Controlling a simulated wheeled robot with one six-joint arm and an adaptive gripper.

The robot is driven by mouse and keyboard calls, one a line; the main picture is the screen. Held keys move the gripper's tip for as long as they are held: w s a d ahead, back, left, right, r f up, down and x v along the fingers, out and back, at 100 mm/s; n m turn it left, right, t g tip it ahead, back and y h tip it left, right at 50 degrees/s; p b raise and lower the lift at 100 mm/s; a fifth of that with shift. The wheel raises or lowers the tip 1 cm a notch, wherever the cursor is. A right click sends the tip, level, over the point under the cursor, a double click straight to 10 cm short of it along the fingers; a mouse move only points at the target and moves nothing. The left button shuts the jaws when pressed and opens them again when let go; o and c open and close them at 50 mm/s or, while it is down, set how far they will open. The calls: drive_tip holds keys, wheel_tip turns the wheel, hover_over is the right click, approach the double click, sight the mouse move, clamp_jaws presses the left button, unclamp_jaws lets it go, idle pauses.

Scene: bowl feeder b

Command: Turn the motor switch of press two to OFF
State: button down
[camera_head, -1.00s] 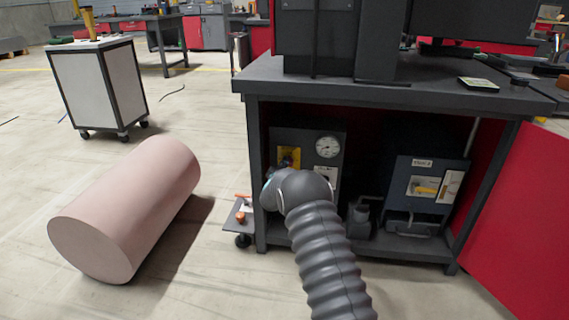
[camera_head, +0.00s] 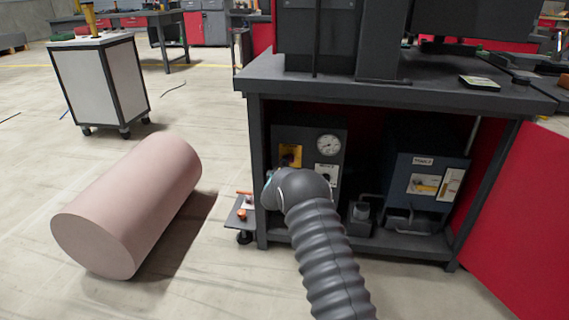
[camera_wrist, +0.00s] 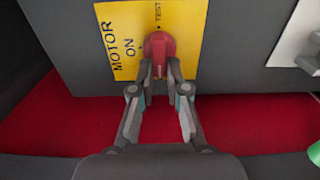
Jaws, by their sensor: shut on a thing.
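The motor switch is a red knob (camera_wrist: 159,46) on a yellow plate (camera_wrist: 120,42) in the wrist view. My gripper (camera_wrist: 159,72) has both fingertips shut on the lower part of the knob. In the head view the yellow plate (camera_head: 290,152) sits on a dark grey panel (camera_head: 309,136) inside the open cabinet under the bench. My arm covers the lower part of that panel, and the fingers are hidden there.
A round gauge (camera_head: 328,145) is right of the yellow plate. A dark box unit (camera_head: 422,170) stands further right in the cabinet. The red door (camera_head: 520,200) is open on the right. A large pink cylinder (camera_head: 125,210) lies on the floor at left.

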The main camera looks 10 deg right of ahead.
idle(0.3)
drive_tip(key=c, duration=1.2)
unclamp_jaws()
drive_tip(key=shift+a, duration=0.1)
drive_tip(key=shift+o, duration=0.2)
drive_tip(key=v, duration=1.2)
